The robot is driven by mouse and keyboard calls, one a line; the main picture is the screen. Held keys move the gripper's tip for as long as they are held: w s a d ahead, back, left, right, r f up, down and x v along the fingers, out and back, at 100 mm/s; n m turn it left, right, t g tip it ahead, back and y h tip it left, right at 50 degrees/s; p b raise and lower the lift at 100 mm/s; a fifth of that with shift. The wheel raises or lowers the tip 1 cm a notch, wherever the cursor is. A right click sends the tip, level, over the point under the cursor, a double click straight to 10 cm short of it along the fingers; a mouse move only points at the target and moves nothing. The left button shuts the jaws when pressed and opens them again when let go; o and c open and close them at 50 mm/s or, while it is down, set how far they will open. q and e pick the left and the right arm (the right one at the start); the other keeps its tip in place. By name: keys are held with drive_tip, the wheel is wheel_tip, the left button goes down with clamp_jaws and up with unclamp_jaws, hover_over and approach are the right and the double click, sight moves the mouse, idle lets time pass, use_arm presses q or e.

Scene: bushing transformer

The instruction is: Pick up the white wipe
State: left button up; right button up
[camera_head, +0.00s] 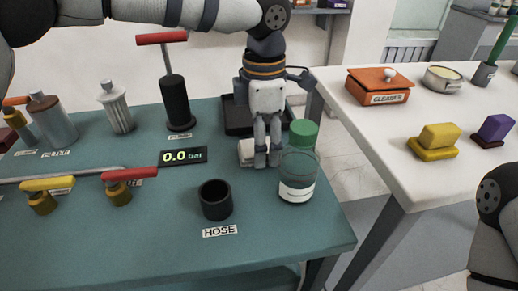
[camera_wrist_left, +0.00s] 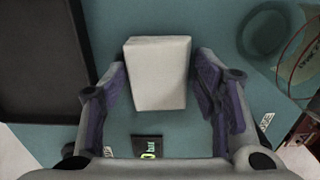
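The white wipe (camera_head: 246,150) is a small pale block lying on the teal table, partly hidden behind my left gripper in the head view. In the left wrist view the wipe (camera_wrist_left: 157,72) sits between the two fingers. My left gripper (camera_head: 262,161) points down over it. Its fingers (camera_wrist_left: 158,82) are open, one on each side of the wipe, with a narrow gap visible at each side. My right gripper is out of view; only part of my right arm shows at the right edge of the head view.
A clear jar with a green lid (camera_head: 298,178) stands close to the right of my left gripper. A dark tray (camera_head: 237,124) lies behind. A black HOSE cup (camera_head: 215,200) and a pressure display (camera_head: 183,156) are nearby. A white table (camera_head: 450,176) stands at right, across a gap.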

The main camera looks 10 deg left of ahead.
use_arm(q)
drive_tip(key=c, duration=0.4)
drive_tip(key=shift+r, duration=0.4)
wheel_tip(320, 180, up, 3)
drive_tip(key=shift+s+r, duration=0.1)
drive_tip(key=s+r+p, duration=0.1)
drive_tip(key=s+r, duration=0.2)
drive_tip(key=s, duration=0.1)
drive_tip(key=s+r+p, duration=0.1)
drive_tip(key=s+r, duration=0.2)
drive_tip(key=s, duration=0.2)
drive_tip(key=s+r+p, duration=0.1)
drive_tip(key=s+r, duration=0.2)
drive_tip(key=s, duration=0.1)
drive_tip(key=shift+s+a, duration=0.25)
drive_tip(key=shift+s, duration=0.15)
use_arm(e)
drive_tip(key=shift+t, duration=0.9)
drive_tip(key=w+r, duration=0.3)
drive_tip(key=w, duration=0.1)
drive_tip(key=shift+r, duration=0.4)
use_arm(q)
drive_tip(key=shift+c, duration=0.4)
